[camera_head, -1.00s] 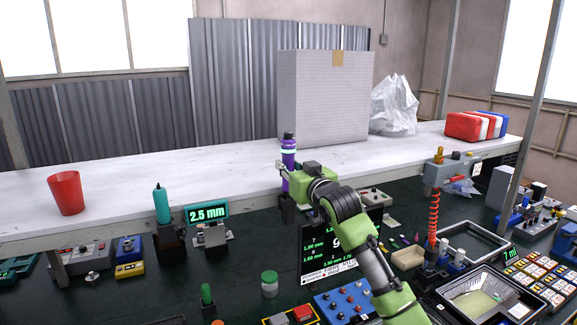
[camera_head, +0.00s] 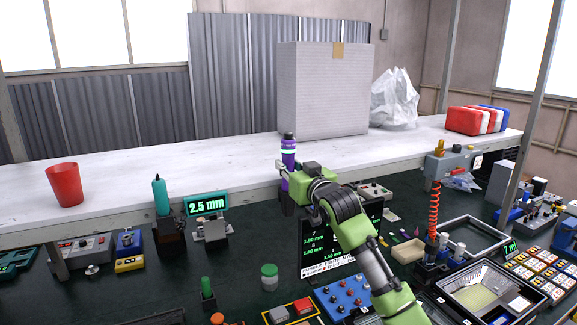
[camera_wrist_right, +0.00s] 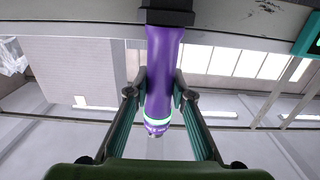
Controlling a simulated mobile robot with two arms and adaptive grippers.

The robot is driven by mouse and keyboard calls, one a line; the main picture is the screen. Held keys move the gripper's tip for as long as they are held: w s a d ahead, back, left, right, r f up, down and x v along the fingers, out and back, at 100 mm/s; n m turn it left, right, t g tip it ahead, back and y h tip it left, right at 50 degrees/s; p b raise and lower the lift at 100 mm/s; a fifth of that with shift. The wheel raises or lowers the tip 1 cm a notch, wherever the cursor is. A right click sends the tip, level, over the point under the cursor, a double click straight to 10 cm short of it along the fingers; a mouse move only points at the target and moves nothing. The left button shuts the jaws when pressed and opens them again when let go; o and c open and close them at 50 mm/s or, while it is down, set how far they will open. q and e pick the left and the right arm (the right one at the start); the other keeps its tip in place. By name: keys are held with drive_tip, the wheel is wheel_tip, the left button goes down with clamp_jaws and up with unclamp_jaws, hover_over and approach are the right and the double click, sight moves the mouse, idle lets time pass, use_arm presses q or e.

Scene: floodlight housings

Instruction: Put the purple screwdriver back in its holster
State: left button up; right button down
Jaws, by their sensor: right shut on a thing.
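The purple screwdriver (camera_head: 288,153), with a pale band near its dark top, stands upright in front of the shelf edge. My right gripper (camera_head: 292,181) is shut on it. In the right wrist view the fingers (camera_wrist_right: 160,88) lie on both sides of the purple handle (camera_wrist_right: 162,60). A dark block that looks like its holster (camera_head: 287,205) is directly below the handle; in the wrist view the dark block (camera_wrist_right: 166,12) meets the handle's end. How deep the shaft sits is hidden. My left gripper is not in view.
A teal screwdriver (camera_head: 161,200) stands in a dark holder (camera_head: 169,238) beside a 2.5 mm sign (camera_head: 207,204). A black display (camera_head: 325,240) is partly behind my right arm. The white shelf (camera_head: 120,175) holds a red cup (camera_head: 64,185) and large box (camera_head: 325,95). A green-lidded jar (camera_head: 269,277) stands in front.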

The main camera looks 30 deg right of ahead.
drive_tip(key=c, duration=1.7)
unclamp_jaws()
drive_tip(key=shift+s, duration=0.1)
drive_tip(key=shift+f, duration=0.15)
drive_tip(key=s, duration=1.2)
drive_tip(key=shift+a+r, duration=0.2)
drive_tip(key=shift+a, duration=0.2)
drive_tip(key=shift+f, duration=0.1)
